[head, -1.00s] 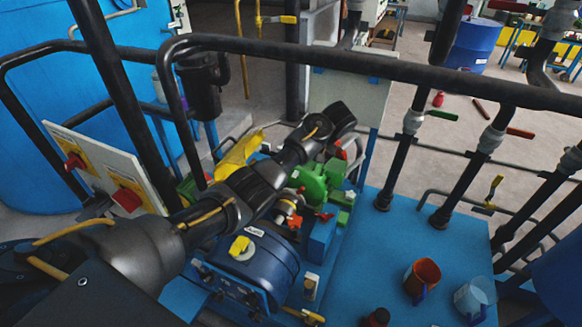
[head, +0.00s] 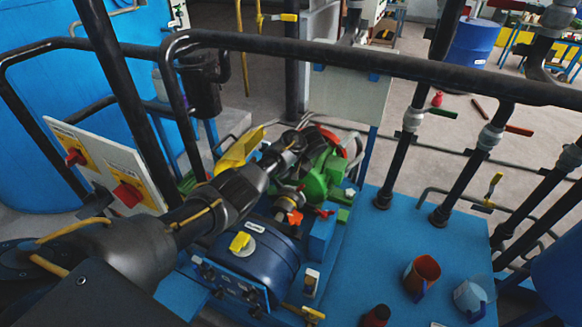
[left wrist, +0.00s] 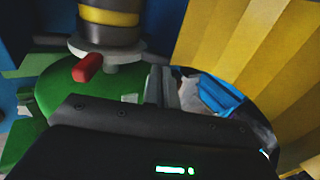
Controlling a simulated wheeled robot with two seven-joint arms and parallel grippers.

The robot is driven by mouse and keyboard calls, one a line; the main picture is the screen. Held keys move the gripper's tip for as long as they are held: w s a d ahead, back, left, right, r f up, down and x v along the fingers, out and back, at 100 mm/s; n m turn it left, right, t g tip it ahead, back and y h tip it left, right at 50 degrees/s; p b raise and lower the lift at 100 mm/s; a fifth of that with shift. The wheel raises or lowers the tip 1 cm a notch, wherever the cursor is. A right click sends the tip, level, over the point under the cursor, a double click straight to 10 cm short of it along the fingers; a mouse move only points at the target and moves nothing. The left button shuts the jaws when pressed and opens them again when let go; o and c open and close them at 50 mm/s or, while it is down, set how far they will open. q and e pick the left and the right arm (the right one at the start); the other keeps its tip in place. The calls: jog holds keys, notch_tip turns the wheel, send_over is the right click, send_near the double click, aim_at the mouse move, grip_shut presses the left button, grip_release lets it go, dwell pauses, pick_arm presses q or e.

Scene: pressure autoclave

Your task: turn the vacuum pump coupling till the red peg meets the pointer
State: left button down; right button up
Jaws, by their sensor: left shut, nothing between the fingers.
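In the left wrist view a red peg (left wrist: 88,68) sticks out from a grey disc (left wrist: 110,48) below a dark shaft with a yellow band (left wrist: 108,17). A green body (left wrist: 62,88) lies under them. A small grey block (left wrist: 130,98) sits on the green; I cannot tell whether it is the pointer. My left gripper (left wrist: 165,88) is shut and empty, to the right of the red peg and apart from it. In the head view my left arm reaches over to the green pump (head: 312,182), and its fingers cannot be made out. My right gripper is not in view.
A yellow ribbed part (left wrist: 240,50) stands close on the right in the wrist view. In the head view a black rail (head: 380,65) crosses above the pump. A blue tank (head: 255,262) lies below my arm. An orange mug (head: 422,275) stands on the blue platform (head: 365,235).

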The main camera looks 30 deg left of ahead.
pick_arm(q)
jog(key=shift+a+f, duration=0.45)
jog(key=shift+a, duration=0.05)
jog(key=shift+s+a+f+h+p, duration=0.1)
jog(key=shift+a+f+h+p, duration=0.05)
jog(key=shift+a+h+p, duration=0.4)
jog(key=shift+a+f+h+p, duration=0.15)
jog(key=shift+a+h+p, duration=0.2)
jog(key=shift+h+p, duration=0.3)
jog(key=shift+a+f, duration=1.05)
jog(key=shift+f, duration=0.05)
jog(key=v, duration=1.1)
jog(key=shift+s+a, duration=0.1)
jog(key=shift+s, duration=0.05)
